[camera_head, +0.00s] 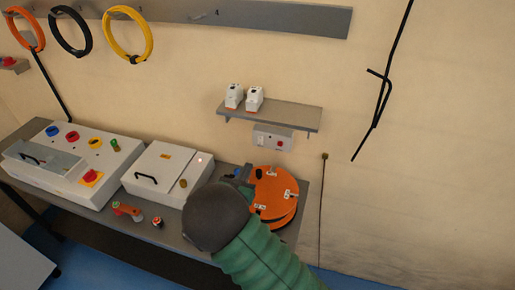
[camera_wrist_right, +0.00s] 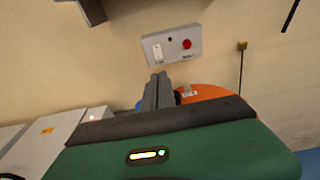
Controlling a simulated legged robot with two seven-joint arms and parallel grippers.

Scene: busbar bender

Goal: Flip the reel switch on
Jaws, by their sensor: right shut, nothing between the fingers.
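A grey switch box (camera_head: 273,138) is fixed to the wall under a small shelf. In the right wrist view the box (camera_wrist_right: 177,57) carries a white rocker switch (camera_wrist_right: 157,52) on its left and a round red button or lamp (camera_wrist_right: 187,44) on its right. The labels are too small to read. The orange reel (camera_head: 275,190) lies on the bench below the box, partly hidden by my right arm. My right gripper (camera_head: 243,172) is shut and empty, beside the reel's left edge. In the wrist view its fingertips (camera_wrist_right: 159,77) appear just below the rocker, apparently apart from it. My left gripper is out of view.
The shelf (camera_head: 285,115) with two white devices juts out above the box. A white machine (camera_head: 165,173) with a black handle stands left of my gripper, near small tools (camera_head: 127,211).

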